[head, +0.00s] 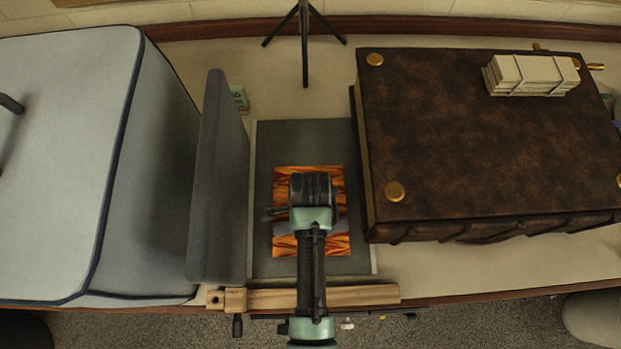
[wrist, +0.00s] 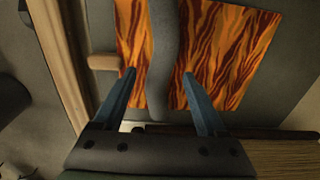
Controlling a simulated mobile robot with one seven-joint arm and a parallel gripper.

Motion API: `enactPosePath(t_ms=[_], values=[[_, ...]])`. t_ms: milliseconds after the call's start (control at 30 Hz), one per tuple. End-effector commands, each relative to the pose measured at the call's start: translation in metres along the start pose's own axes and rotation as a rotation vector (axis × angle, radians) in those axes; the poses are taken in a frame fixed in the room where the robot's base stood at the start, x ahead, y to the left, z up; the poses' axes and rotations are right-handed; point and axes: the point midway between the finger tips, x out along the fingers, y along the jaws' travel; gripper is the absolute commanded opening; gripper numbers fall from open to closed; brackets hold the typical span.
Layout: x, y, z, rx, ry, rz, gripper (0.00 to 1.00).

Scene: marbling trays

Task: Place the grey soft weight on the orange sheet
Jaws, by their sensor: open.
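The orange sheet (head: 325,180), with dark red wavy stripes, lies flat on a dark grey board; it also shows in the wrist view (wrist: 230,50). The grey soft weight (wrist: 163,45) is a long, slightly wavy strip. In the head view only a bit of the weight (head: 341,227) shows beside my arm, which hides the rest. My gripper (wrist: 158,74) is open, with one finger on each side of the weight and a gap to each finger.
The dark grey board (head: 265,140) is flanked by an upright grey panel (head: 218,180) on the left and a large brown leather-covered box (head: 480,140) on the right. A wooden bar (head: 355,295) runs along the front edge. A black tripod (head: 305,40) stands behind.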

Motion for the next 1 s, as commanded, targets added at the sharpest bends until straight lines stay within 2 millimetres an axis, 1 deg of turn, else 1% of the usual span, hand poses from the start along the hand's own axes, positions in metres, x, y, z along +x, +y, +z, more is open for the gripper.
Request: enactPosePath(t_ms=[33,200,300,433,600,1000], values=[[-0.012,-0.001,0.0,0.0,0.0,-0.005,0.74],[-0.05,-0.002,0.0,0.0,0.0,-0.006,0.74],[-0.068,-0.001,0.0,0.0,0.0,-0.005,0.74],[-0.085,-0.001,0.0,0.0,0.0,-0.004,0.74],[-0.094,0.0,0.0,0.0,0.0,-0.001,0.74],[-0.095,0.0,0.0,0.0,0.0,0.0,0.74]])
